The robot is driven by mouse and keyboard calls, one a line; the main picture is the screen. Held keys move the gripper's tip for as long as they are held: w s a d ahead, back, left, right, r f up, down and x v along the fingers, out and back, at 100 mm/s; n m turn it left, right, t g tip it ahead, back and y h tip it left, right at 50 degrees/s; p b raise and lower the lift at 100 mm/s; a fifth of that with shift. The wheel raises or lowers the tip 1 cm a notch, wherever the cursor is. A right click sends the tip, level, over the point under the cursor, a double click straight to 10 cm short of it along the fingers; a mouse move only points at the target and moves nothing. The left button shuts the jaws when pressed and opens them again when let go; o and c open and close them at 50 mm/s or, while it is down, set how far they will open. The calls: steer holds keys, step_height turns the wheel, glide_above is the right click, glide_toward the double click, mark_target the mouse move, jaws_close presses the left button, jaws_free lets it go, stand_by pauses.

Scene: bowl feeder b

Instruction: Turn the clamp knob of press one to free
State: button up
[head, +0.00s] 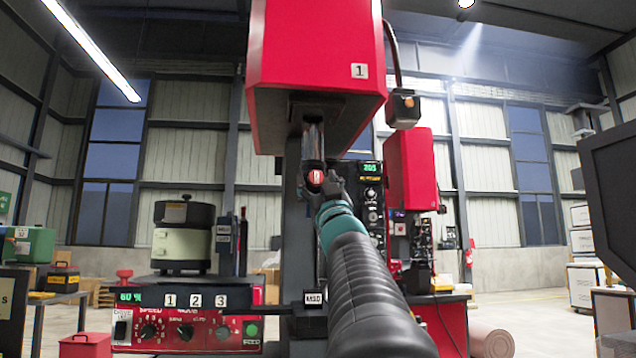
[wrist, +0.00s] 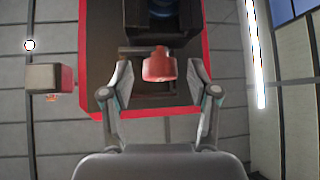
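Press one is the large red housing (head: 315,60) with a white "1" label, at upper middle in the head view. Its red clamp knob (head: 315,179) with a pale mark sits at the lower end of the metal ram. In the wrist view the knob (wrist: 158,66) lies between my fingertips, with a gap on both sides. My gripper (wrist: 160,76) is open around it, and nothing is held. In the head view my gripper (head: 326,184) is at the knob, partly hidden by my own arm. The knob's setting cannot be read.
A control box (head: 190,328) with several dials and a bowl feeder (head: 183,240) stand at left. A hanging box with an orange light (head: 403,108) is right of the housing. A second red press (head: 411,170) stands behind. A dark panel (head: 608,190) is at far right.

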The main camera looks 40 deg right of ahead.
steer(key=shift+s, duration=0.1)
steer(key=v, duration=1.2)
stand_by(0.4)
